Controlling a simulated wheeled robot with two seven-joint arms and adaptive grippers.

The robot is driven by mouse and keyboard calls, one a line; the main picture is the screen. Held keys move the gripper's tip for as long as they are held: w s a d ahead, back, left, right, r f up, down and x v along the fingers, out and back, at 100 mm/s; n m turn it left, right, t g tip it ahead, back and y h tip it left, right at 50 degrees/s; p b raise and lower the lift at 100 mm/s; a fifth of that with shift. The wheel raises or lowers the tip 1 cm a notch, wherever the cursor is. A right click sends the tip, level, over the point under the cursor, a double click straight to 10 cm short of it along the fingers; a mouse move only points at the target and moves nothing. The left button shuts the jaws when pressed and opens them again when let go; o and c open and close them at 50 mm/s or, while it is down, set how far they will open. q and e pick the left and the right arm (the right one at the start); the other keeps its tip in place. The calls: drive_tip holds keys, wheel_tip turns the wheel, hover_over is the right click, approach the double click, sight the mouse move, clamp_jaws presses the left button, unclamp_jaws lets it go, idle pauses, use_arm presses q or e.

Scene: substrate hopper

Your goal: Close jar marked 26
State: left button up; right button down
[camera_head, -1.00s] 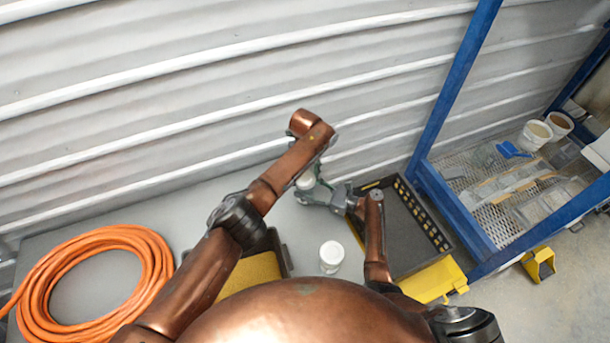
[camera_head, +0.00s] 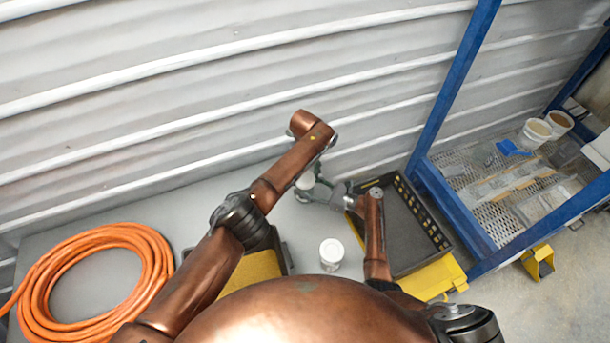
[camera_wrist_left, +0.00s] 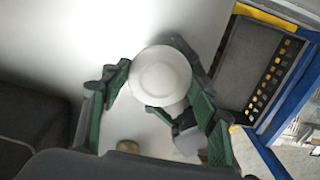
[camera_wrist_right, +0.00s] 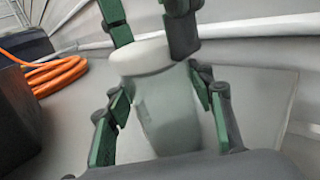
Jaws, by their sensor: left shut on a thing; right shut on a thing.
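A translucent jar (camera_wrist_right: 168,110) stands upright under a white lid (camera_wrist_right: 140,55), which also shows from above in the left wrist view (camera_wrist_left: 160,77). My right gripper (camera_wrist_right: 160,95) is shut on the jar's body from the side. My left gripper (camera_wrist_left: 155,78) is shut on the lid from above, its fingers at the rim. The lid sits at the jar's mouth; I cannot tell whether it is tight. In the head view my arms partly hide this jar. A second white-lidded jar (camera_head: 331,254) stands apart, nearer my body. No number is readable on either jar.
A coiled orange hose (camera_head: 95,280) lies at the left. A dark tray (camera_head: 405,235) lies right of my right gripper, next to a blue frame (camera_head: 435,190). A corrugated wall (camera_head: 200,80) stands close behind.

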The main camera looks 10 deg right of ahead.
use_arm(q)
drive_tip(key=m, duration=0.4)
drive_tip(key=shift+m, duration=0.3)
drive_tip(key=m, duration=0.5)
drive_tip(key=o, duration=0.9)
drive_tip(key=shift+r, duration=2.3)
drive_tip(key=shift+c, duration=0.3)
